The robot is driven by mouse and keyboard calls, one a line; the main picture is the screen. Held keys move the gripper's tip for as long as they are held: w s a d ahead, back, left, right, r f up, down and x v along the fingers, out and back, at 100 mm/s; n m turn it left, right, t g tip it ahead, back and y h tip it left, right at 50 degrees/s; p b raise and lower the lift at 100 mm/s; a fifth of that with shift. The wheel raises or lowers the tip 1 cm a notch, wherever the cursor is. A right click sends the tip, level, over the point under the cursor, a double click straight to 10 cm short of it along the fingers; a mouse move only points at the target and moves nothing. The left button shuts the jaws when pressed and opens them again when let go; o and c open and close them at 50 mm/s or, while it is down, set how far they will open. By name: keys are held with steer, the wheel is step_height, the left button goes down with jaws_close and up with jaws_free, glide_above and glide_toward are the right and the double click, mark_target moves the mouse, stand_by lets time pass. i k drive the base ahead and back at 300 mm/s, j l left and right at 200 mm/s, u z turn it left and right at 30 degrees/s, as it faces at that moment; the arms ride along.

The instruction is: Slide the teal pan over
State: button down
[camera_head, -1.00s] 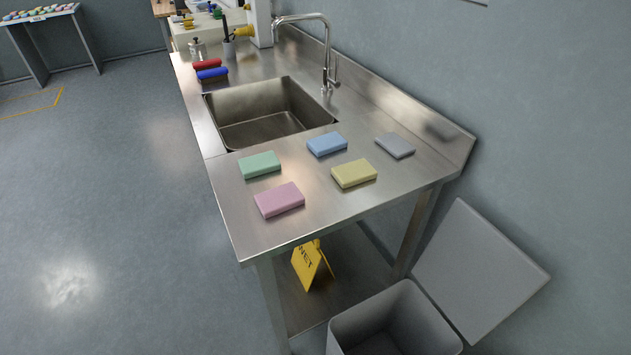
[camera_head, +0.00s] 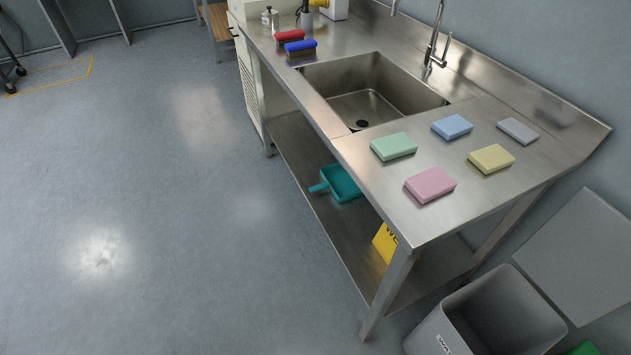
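The teal pan (camera_head: 343,183) lies on the lower shelf (camera_head: 318,199) of the steel sink table, below the sink. It looks like a dustpan, with its short handle pointing left toward the shelf's open front edge. The tabletop hides part of its far side. My gripper is not in view.
Sponges in green, blue, pink, yellow and grey lie on the tabletop (camera_head: 390,204). A yellow sign (camera_head: 384,243) stands on the lower shelf, right of the pan. A grey bin (camera_head: 484,318) stands at the bottom right. The floor (camera_head: 200,220) left of the table is clear.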

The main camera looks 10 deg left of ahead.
mark_target(343, 188)
steer(key=u, duration=0.35)
steer(key=i+j, duration=0.45)
steer(key=i+j+z, duration=0.15)
steer(key=i+j, duration=0.75)
steer(key=i+j+z, duration=0.1)
steer(key=i+j, duration=0.35)
steer(key=i+j+z, duration=0.1)
steer(key=i+j, duration=0.3)
steer(key=j, duration=0.2)
steer(key=i+j, duration=0.4)
steer(key=j, duration=0.15)
steer(key=i+j+z, duration=0.1)
steer(key=i+j, duration=0.3)
steer(key=j, duration=0.15)
